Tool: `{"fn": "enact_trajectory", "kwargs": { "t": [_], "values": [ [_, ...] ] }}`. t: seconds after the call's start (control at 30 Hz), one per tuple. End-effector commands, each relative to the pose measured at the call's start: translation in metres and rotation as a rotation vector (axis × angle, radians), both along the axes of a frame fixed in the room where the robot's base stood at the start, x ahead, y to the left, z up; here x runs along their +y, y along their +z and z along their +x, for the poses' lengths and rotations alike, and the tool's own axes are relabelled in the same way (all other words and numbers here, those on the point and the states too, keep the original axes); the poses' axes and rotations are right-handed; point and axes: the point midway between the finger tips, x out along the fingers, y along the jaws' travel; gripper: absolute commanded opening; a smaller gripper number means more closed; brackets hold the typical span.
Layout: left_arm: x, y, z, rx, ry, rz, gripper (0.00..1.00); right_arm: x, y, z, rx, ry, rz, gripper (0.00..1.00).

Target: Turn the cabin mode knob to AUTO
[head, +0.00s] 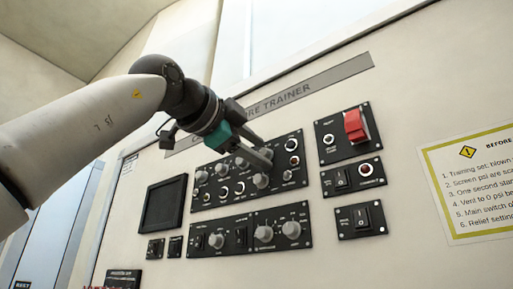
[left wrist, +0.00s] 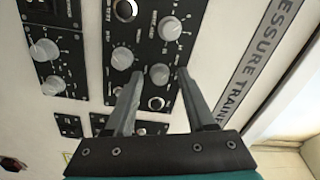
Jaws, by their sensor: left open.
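My left gripper (head: 265,153) reaches in from the left in front of the upper black panel. It is open. In the left wrist view its two fingers (left wrist: 160,82) stand apart, with a grey knob (left wrist: 160,75) seen in the gap between them. I cannot tell whether either finger touches it. Another grey knob (left wrist: 170,28) and a lower one (left wrist: 122,58) are close by on the same panel. In the head view the fingers partly cover this cluster. The knob labels are too small to read, so I cannot tell which knob is cabin mode or where it points.
Below is a second panel with grey knobs (head: 264,233). To the right are a red guarded switch (head: 356,124), a panel with a red button (head: 366,169) and a rocker switch panel (head: 361,219). A dark screen (head: 163,204) is at left, a yellow notice (head: 475,185) at far right.

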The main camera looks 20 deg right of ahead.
Motion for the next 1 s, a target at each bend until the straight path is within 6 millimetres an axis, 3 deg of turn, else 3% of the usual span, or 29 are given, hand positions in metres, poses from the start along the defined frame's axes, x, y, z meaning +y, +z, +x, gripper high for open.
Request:
{"fn": "enact_trajectory", "kwargs": {
  "t": [0.27, 0.5, 0.6, 0.8, 1.0],
  "values": [
    [0.018, -0.002, -0.013, -0.004, 0.002, -0.001, 0.55, 0.004, -0.013, 0.001, -0.003, -0.004, 0.006, 0.00],
    [0.063, -0.005, -0.049, -0.004, 0.002, -0.002, 0.55, -0.004, -0.031, 0.023, -0.038, -0.008, -0.003, 0.00],
    [0.081, -0.005, -0.063, -0.004, 0.002, -0.001, 0.55, -0.017, -0.028, 0.045, -0.067, -0.010, -0.019, 0.00],
    [0.107, -0.005, -0.084, -0.002, 0.001, -0.001, 0.55, -0.005, -0.026, 0.053, -0.060, -0.009, -0.008, 0.00],
    [0.119, -0.005, -0.094, -0.001, 0.000, -0.001, 0.55, -0.001, -0.025, 0.056, -0.057, -0.009, -0.006, 0.00]
  ]
}}
